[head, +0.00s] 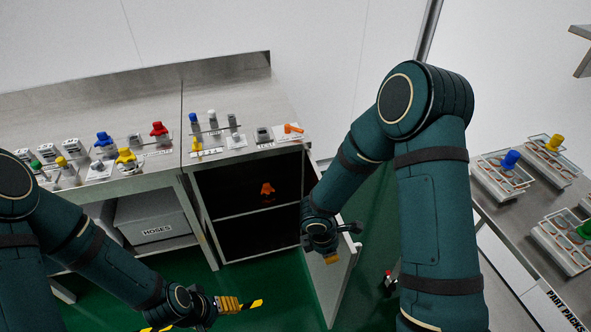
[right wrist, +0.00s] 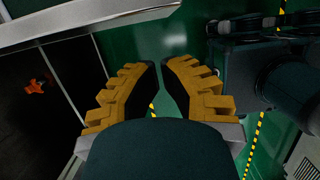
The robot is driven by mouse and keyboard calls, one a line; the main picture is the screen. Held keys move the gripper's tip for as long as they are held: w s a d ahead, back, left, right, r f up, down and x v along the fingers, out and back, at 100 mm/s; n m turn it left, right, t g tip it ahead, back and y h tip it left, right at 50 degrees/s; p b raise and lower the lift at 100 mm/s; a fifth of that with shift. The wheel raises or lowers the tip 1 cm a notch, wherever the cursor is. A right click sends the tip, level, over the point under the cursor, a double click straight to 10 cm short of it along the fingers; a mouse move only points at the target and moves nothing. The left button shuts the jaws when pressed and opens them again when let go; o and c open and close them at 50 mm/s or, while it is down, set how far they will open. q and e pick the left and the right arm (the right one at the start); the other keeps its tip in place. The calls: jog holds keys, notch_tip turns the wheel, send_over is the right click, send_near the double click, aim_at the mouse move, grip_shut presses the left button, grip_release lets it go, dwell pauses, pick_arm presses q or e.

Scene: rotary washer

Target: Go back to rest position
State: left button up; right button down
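My right gripper (head: 331,259) hangs in front of the open cabinet door (head: 338,280) in the head view. In the right wrist view its two yellow-padded fingers (right wrist: 159,75) stand apart, with green floor visible between them and nothing held. My left gripper (head: 230,305) is low in the head view, over the green floor in front of the bench. Its yellow fingers show side-on, and I cannot tell whether they are apart. I see nothing held in it.
The open cabinet (head: 240,235) holds an orange part (head: 267,190) on its upper shelf. Knobs and fittings stand on the bench (head: 225,90). A HOSES bin (head: 155,220) sits below. A table with part packs (head: 500,180) is at right. Green floor lies between.

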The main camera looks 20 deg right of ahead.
jog(key=s+a+f+m+t+y, duration=0.1)
jog(key=s+a+f+m+y, duration=0.2)
jog(key=m, duration=1.6)
jog(key=s+a+y, duration=0.3)
jog(key=s+a, duration=0.2)
jog(key=a, duration=0.2)
jog(key=shift+a+m+t+y, duration=0.2)
jog(key=shift+m+t+y, duration=0.1)
jog(key=shift+t, duration=0.1)
jog(key=shift+w, duration=0.1)
